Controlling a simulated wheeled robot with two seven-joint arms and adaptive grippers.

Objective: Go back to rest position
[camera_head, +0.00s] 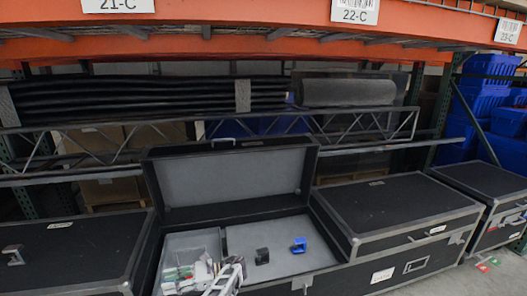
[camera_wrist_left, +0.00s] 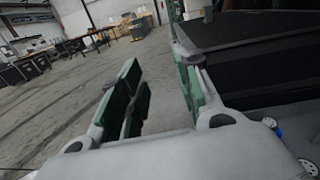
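My left gripper (camera_head: 230,272) shows at the bottom of the head view, in front of the open black case (camera_head: 232,212), overlapping the front of its grey bin. In the left wrist view the two green-padded fingers of the left gripper (camera_wrist_left: 160,85) stand apart, with only floor seen between them. It holds nothing. My right gripper is not in view.
The open case holds a grey bin (camera_head: 192,243) of mixed small items, a black piece (camera_head: 262,256) and a blue piece (camera_head: 299,245). Closed black cases (camera_head: 400,205) stand on both sides. Orange shelving (camera_head: 240,47) is behind. Open floor lies left in the wrist view.

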